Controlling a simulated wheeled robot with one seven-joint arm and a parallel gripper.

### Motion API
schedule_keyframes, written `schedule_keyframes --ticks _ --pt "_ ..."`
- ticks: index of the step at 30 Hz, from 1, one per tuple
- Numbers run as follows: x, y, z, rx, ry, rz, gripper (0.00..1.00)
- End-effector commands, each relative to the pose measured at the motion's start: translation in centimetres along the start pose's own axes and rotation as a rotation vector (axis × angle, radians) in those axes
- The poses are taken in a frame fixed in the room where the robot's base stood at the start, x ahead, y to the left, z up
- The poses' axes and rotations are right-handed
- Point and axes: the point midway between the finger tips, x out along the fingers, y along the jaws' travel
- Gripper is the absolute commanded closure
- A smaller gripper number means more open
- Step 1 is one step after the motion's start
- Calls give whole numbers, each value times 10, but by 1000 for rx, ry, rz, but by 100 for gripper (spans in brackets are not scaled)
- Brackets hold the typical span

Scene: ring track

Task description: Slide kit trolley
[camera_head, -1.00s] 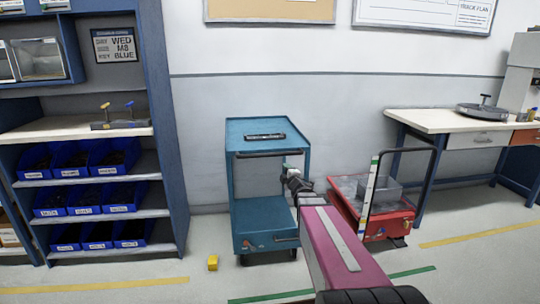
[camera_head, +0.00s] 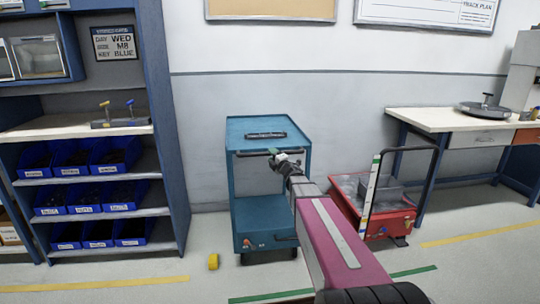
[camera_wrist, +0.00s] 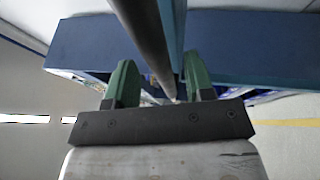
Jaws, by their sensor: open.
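The kit trolley is the teal two-shelf cart (camera_head: 266,211) standing against the wall, with a dark tool on its top tray and a dark handle bar (camera_head: 250,154) across its front upper edge. My gripper (camera_head: 274,157) is at the right part of that bar. In the wrist view my gripper (camera_wrist: 160,75) has its two green fingers apart, and the dark bar (camera_wrist: 146,38) runs between them. I cannot tell whether either finger touches the bar. My arm hides part of the trolley's right side.
A blue shelf rack with bins (camera_head: 102,197) stands left. A red cart (camera_head: 396,220) with a dark push handle and grey boxes stands right, before a workbench (camera_head: 430,122). Yellow and green lines mark the floor.

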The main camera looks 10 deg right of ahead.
Motion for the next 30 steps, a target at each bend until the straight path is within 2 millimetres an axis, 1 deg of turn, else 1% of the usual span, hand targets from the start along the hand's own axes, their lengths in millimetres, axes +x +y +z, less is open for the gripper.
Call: schedule_keyframes --ticks 1,4,8,14,17,18,19,30 --pt "11 -1 1 0 1 1 52" --pt "20 0 0 0 1 1 52" --pt "25 0 0 0 0 0 52" --pt "24 0 0 0 0 0 52" --pt "24 0 0 0 0 0 81" --pt "24 0 0 0 0 0 94" --pt "24 0 0 0 0 0 100" --pt "22 0 -1 0 0 0 100"
